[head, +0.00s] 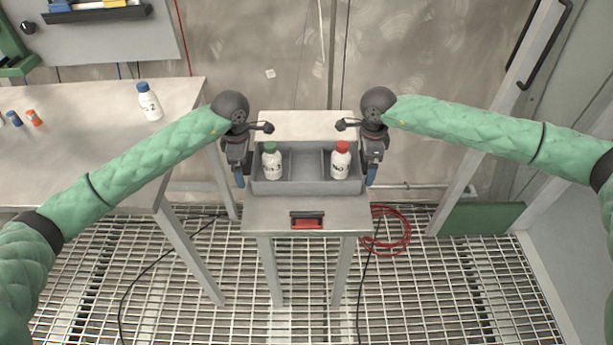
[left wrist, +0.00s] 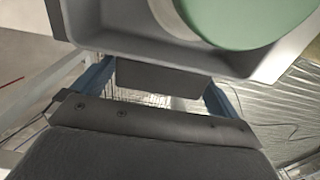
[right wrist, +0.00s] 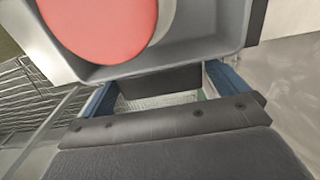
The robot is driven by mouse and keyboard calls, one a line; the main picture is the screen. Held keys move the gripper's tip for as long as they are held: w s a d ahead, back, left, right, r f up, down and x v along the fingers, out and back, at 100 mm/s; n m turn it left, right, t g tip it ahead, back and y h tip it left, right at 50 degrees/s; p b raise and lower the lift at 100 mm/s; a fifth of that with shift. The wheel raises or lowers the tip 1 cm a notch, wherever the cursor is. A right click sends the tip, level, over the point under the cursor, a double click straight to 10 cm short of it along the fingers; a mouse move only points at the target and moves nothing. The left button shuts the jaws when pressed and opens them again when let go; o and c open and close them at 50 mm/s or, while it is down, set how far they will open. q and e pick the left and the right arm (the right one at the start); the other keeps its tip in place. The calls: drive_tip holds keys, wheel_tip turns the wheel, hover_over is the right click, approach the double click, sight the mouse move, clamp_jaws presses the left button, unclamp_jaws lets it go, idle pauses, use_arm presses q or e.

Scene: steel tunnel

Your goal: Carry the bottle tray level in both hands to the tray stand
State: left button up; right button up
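The grey bottle tray (head: 305,187) is at the middle of the head view, with dividers and an empty middle compartment. A green-capped white bottle (head: 272,163) stands in its left compartment and a red-capped white bottle (head: 340,163) in its right one. My left gripper (left wrist: 162,85) is shut on the dark handle at the tray's left end. My right gripper (right wrist: 158,88) is shut on the handle at the right end. The tray looks level over a small grey table (head: 260,215); I cannot tell whether it touches the top. Which thing is the tray stand is unclear.
A larger bench (head: 80,130) at the left holds a blue-capped bottle (head: 149,101) and small orange and blue items. A red object (head: 307,221) is at the small table's front. A red hose coil (head: 388,232) lies on the grating. A steel wall is behind.

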use_arm(q)
drive_tip(key=shift+r, duration=0.15)
use_arm(e)
drive_tip(key=shift+r, duration=0.1)
use_arm(q)
wheel_tip(320, 180, up, 12)
use_arm(e)
wheel_tip(320, 180, up, 12)
idle(0.9)
idle(0.5)
